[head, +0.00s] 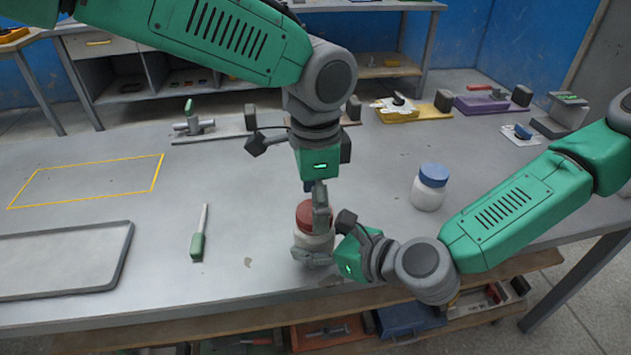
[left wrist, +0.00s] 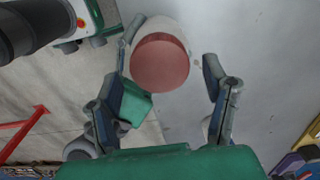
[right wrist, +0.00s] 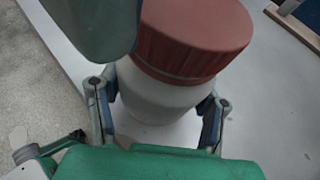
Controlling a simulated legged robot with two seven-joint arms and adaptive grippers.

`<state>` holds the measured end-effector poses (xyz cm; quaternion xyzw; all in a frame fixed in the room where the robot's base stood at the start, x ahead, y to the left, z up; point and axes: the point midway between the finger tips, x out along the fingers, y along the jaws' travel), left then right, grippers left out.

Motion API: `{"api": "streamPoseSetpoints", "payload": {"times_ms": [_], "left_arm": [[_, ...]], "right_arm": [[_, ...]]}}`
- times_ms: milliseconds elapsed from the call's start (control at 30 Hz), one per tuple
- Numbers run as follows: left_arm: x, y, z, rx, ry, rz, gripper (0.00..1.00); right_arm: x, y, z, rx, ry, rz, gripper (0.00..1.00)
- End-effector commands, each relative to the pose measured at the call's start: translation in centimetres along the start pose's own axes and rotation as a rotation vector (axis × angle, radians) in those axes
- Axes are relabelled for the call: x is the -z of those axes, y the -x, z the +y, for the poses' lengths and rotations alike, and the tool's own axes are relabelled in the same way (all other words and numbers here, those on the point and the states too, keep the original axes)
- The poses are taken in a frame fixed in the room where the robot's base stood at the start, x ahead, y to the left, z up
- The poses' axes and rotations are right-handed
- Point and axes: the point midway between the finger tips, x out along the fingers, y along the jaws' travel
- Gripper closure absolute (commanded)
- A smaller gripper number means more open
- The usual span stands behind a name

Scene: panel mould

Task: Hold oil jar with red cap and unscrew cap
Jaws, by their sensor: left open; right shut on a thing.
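The oil jar (head: 308,240) has a white body and a red cap (head: 304,214). It stands upright near the table's front edge. My right gripper (head: 318,256) is shut on the jar's white body from the right; the right wrist view shows the body (right wrist: 155,100) between its fingers, below the cap (right wrist: 195,38). My left gripper (head: 316,200) points down just above the jar. Its fingers are open on either side of the red cap (left wrist: 160,62) in the left wrist view. I cannot tell whether a left finger touches the cap.
A white jar with a blue cap (head: 428,188) stands to the right, near my right forearm. A green-handled screwdriver (head: 198,238) and a grey tray (head: 122,262) lie on the left. Clamps and coloured blocks (head: 398,108) line the back edge. The yellow outlined area (head: 88,179) is empty.

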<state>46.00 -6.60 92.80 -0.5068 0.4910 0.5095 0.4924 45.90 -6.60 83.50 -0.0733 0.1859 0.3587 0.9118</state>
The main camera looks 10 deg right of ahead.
Motion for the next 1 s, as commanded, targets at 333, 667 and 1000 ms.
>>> {"api": "streamPoseSetpoints", "payload": {"times_ms": [333,667,1000], "left_arm": [[-0.1,-1.9,0.0,0.001,0.001,0.0,0.32],[-0.1,-1.8,0.0,0.001,0.001,0.0,0.84],[0.0,-1.8,0.0,0.005,0.233,-0.003,0.85]], "right_arm": [[-0.1,0.0,0.1,0.0,0.001,-0.001,1.0],[-0.1,0.0,0.1,0.0,0.001,-0.001,1.0],[-0.1,0.0,0.1,0.0,0.001,-0.001,1.0]]}}
